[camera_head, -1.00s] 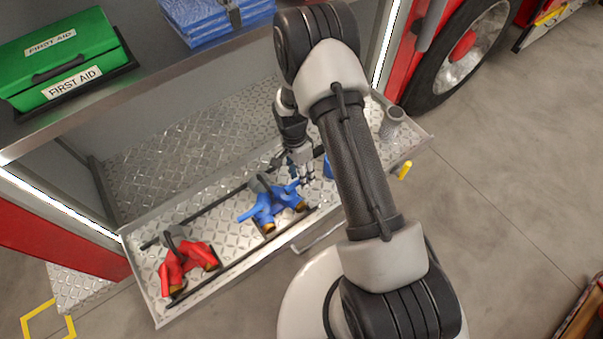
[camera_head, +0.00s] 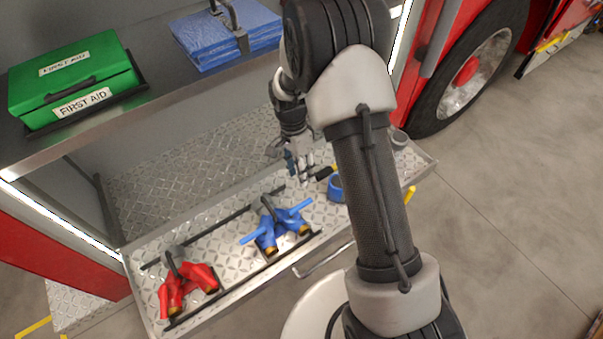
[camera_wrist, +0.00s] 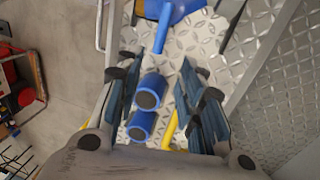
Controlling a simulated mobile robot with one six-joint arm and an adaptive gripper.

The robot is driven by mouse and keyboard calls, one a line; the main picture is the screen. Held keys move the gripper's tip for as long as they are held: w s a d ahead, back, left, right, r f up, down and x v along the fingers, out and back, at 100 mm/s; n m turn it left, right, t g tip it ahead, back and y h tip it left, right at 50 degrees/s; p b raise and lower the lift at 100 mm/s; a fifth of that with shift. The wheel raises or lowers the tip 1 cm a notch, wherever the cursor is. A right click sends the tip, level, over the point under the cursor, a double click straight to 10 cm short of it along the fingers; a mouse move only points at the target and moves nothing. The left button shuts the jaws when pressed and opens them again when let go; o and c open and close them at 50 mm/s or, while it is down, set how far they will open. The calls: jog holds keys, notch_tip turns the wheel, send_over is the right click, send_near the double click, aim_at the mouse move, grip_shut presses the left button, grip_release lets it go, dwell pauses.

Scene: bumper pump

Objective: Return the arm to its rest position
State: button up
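My gripper (camera_head: 304,174) hangs above the pulled-out metal tray, behind the blue Y-shaped fitting (camera_head: 268,238) in the head view. In the wrist view my gripper (camera_wrist: 160,98) has its two blue-padded fingers spread wide apart. Blue cylinders with dark ends (camera_wrist: 151,91) show between the fingers, seemingly below them; nothing looks clamped. My arm is bent over the tray and hides part of its right side.
A red Y-shaped fitting (camera_head: 187,284) sits at the tray's (camera_head: 222,238) left. A blue ring-like part (camera_head: 336,188) and a grey cylinder (camera_head: 398,140) are at its right. Above is a shelf with a green first aid box (camera_head: 75,82) and blue folded stack (camera_head: 222,38).

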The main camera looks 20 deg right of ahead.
dwell(0.3)
jog(key=s+r+n+t, duration=0.2)
jog(key=s+r+n, duration=0.15)
jog(key=r, duration=0.75)
jog(key=s+r+n+t, duration=0.2)
jog(key=s+r+n, duration=0.15)
jog(key=r, duration=0.75)
jog(key=s+r+n+t, duration=0.1)
jog(key=s+r+n, duration=0.2)
jog(key=s, duration=0.5)
jog(key=s+r+n+t, duration=0.2)
jog(key=s+r+n, duration=0.2)
jog(key=s, duration=0.5)
jog(key=shift+a+y, duration=0.3)
